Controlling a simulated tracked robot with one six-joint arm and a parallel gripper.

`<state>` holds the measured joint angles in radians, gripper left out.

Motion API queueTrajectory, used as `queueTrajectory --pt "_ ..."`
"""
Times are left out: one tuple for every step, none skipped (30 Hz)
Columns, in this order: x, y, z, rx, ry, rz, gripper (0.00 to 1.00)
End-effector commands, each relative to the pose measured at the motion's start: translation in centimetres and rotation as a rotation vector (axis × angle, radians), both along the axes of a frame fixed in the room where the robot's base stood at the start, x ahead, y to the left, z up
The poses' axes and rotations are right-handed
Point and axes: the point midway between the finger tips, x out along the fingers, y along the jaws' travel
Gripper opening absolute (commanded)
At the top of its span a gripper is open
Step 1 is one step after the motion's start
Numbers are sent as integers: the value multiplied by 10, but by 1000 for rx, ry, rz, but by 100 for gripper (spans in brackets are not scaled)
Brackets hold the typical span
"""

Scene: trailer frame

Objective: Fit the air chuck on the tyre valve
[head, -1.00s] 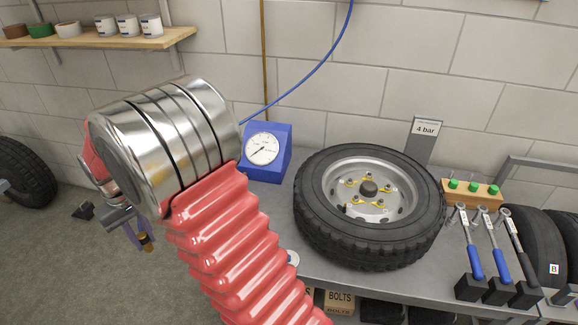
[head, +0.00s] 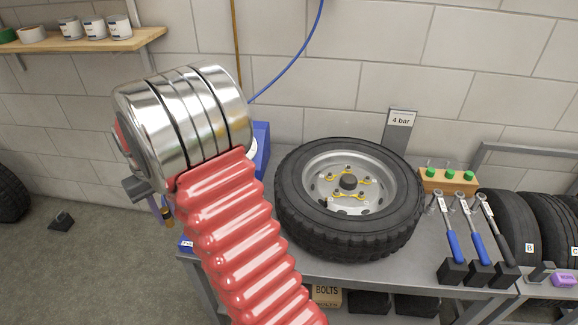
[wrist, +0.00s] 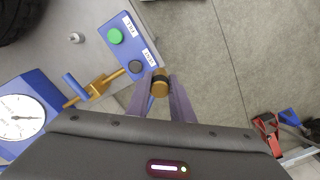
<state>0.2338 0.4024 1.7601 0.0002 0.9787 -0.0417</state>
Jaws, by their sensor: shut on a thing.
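My gripper (wrist: 161,92) has purple fingers and is shut on a short brass and black cylinder, which looks like the air chuck (wrist: 160,82). In the wrist view it hangs over the grey floor, just right of the button box. In the head view my red arm hides most of the gripper; the brass end of the chuck (head: 168,218) shows at its left, clear of the bench. The black tyre (head: 300,226) on its silver wheel lies flat on the bench, well to the right and apart from the chuck.
The blue gauge box (wrist: 45,91) stands on the bench beside a brass fitting (wrist: 99,85) with a blue lever. A blue box with green and dark buttons (wrist: 132,52) sits at the bench edge. A small grey cap (wrist: 76,38) lies nearby. Upright wrenches (head: 449,240) stand right of the tyre.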

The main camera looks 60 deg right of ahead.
Motion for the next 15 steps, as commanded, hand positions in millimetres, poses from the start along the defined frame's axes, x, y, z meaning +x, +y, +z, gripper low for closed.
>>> queueTrajectory --pt "-5 -21 2 0 -1 -33 0" --pt "-8 -31 3 0 -1 -49 0" --pt "-13 -45 5 0 -1 -71 0" --pt "-16 -56 6 0 -1 -87 0" --pt "-20 -66 7 0 -1 -102 0" --pt "-25 -79 8 0 -1 -123 0" --pt "-30 -90 9 0 -2 -139 0" --pt "-34 -100 10 0 -2 -155 0" --pt "-40 -113 11 0 -2 -176 0" --pt "-45 -123 12 0 -1 -192 0" --pt "-50 -132 13 0 -1 -208 0" --pt "-57 -145 15 0 -1 -229 0" --pt "-63 -154 16 0 -1 -244 0" --pt "-69 -164 17 0 0 -260 0" --pt "-77 -176 18 0 0 -281 0"
